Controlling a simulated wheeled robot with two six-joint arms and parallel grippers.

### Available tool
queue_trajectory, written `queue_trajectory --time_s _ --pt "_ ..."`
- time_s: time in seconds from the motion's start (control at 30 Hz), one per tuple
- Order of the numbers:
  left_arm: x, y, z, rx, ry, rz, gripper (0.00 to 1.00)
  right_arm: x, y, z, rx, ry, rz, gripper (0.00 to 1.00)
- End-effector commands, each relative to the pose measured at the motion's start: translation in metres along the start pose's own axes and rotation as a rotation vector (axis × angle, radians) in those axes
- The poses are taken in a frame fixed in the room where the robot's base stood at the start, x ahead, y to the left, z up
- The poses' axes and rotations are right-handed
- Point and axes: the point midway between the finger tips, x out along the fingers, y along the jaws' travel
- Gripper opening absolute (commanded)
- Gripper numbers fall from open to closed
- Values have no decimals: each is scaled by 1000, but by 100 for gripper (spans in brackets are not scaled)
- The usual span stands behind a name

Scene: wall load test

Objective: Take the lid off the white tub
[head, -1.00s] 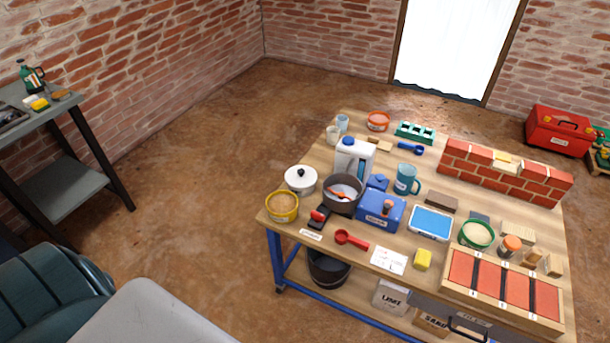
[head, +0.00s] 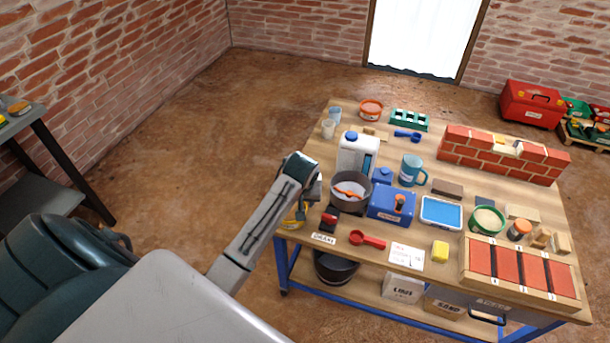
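The white tub (head: 317,190) is on the near left part of the workbench, left of the dark mixing bowl. Only a pale sliver that seems to be its right side shows. My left arm covers the rest, so I cannot see its lid or black knob. My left arm comes in from the lower left, with its wrist end over the tub's place. The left gripper's fingers are hidden behind the wrist, so I cannot tell whether they are open, shut or touching the lid. My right gripper is not in view.
The dark bowl (head: 349,205) with a red tool stands close right of the tub. A yellow tub (head: 294,219) is partly covered by my arm. A white jug (head: 356,155) stands behind, and a blue box (head: 391,204) is farther right. The floor left of the bench is clear.

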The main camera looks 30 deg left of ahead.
Motion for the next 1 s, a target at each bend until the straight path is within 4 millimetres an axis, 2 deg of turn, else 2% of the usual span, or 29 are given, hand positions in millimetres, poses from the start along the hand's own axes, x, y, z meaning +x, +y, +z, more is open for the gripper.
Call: queue_trajectory --time_s 0.3,0.43,0.6,0.83,1.0 --pt "-15 12 -97 -200 -14 -28 49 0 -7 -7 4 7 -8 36" --pt "-25 14 -129 -277 -24 -36 49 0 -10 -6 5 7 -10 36" --pt "-25 15 -143 -318 -32 -42 49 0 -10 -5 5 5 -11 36" --pt "10 13 -142 -319 -33 -43 49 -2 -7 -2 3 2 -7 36" --pt "25 12 -142 -318 -31 -41 49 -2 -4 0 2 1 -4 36"
